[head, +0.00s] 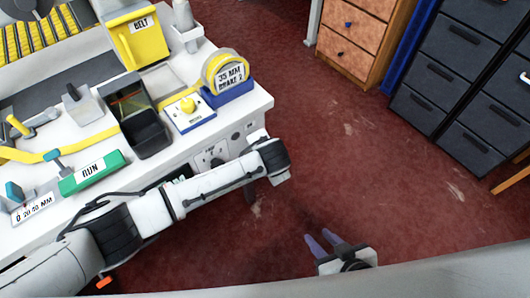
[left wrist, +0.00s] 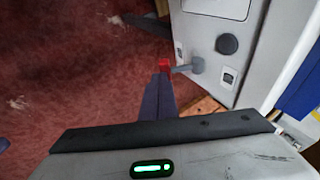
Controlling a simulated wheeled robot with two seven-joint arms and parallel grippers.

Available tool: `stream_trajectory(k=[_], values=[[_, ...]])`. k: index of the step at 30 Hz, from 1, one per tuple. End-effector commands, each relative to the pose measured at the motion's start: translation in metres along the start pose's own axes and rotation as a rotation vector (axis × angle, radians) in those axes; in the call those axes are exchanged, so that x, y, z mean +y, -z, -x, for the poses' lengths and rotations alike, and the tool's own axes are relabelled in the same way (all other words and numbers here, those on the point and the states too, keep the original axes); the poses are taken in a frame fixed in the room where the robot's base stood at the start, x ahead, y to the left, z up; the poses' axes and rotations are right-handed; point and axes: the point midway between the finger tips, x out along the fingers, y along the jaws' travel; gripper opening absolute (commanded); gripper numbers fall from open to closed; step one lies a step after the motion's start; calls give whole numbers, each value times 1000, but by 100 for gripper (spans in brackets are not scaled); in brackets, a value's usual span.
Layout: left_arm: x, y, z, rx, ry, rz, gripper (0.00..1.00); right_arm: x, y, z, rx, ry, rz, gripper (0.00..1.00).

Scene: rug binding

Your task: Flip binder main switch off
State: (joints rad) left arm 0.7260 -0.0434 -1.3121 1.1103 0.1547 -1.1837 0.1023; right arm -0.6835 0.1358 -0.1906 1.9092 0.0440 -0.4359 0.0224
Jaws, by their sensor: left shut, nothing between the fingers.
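In the left wrist view, a grey lever with a red tip (left wrist: 164,65) sticks out sideways from the white side panel of the binder bench. I take it for the main switch. My left gripper (left wrist: 160,75) is shut and empty, its fingertips right at the red tip; I cannot tell whether they touch it. In the head view my left arm reaches across the front of the bench, and the wrist hides this lever. My right gripper (head: 318,236) is open and empty above the red floor, well away from the bench.
Wooden drawers (head: 357,35) and dark cabinets (head: 463,60) stand across clear floor.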

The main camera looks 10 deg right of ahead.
Motion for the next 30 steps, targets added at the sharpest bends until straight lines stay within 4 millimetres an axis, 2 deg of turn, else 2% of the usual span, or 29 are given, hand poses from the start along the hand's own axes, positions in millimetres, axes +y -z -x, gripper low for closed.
stream_trajectory(k=[22, 26, 30], values=[[3, -1, -4, 0, -1, 0, 0, 0, -1, 1, -2, 0, -1, 31], [3, 0, 3, 0, -2, -1, 0, -1, 4, 6, -3, 0, -1, 31], [5, 3, 19, 1, -4, -2, 0, -2, 18, 20, -3, 0, -1, 31]])
